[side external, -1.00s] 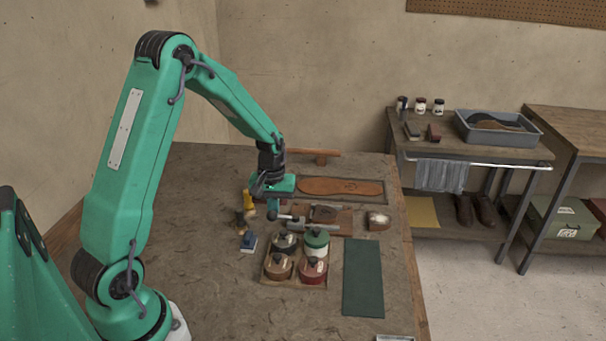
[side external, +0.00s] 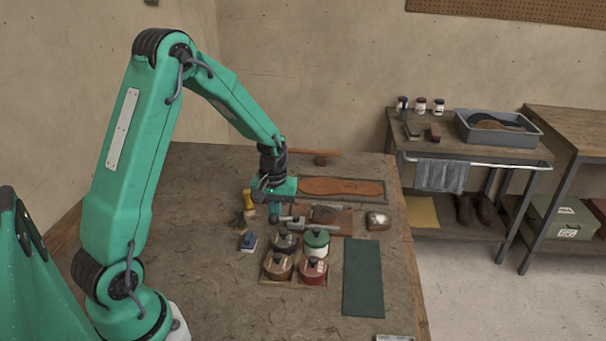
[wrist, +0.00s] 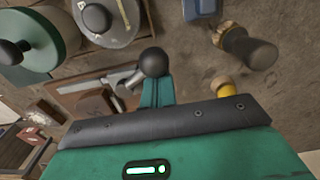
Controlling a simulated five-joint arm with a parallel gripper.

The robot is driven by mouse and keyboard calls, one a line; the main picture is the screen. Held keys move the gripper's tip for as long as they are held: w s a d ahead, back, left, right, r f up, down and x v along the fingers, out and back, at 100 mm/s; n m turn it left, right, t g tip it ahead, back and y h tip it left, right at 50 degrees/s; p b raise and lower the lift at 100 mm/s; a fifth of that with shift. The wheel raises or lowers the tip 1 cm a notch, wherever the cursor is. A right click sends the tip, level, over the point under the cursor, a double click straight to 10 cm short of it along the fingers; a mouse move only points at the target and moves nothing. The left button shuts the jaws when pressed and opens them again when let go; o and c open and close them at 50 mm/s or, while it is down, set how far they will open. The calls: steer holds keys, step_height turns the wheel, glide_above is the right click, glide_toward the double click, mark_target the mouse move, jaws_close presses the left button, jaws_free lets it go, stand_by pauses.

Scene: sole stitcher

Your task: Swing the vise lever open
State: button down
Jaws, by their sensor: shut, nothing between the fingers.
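The vise (side external: 301,225) is a small grey metal piece beside a brown leather-coloured block, near the middle of the bench. In the wrist view its grey lever (wrist: 126,80) ends in a dark round knob (wrist: 153,62). My gripper (side external: 274,214) points down at the left end of the vise, its fingers shut and empty. In the wrist view the teal fingers (wrist: 155,92) are right by the knob and partly behind it. I cannot tell whether they touch it.
A tray of several lidded pots (side external: 297,262) stands just in front of the vise. A blue block (side external: 249,240) and a yellow-handled tool (side external: 249,200) are to the left. A brown sole (side external: 340,187) lies behind. A green mat (side external: 363,278) lies front right.

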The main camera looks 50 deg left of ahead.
steer(key=shift+s+d+f, duration=0.1)
steer(key=shift+f, duration=0.05)
steer(key=shift+w+a, duration=0.4)
stand_by(0.4)
step_height(320, 180, up, 6)
stand_by(0.9)
steer(key=shift+w+a, duration=0.1)
steer(key=w+a, duration=0.4)
steer(key=shift+a, duration=0.4)
stand_by(0.5)
steer(key=shift+w, duration=0.1)
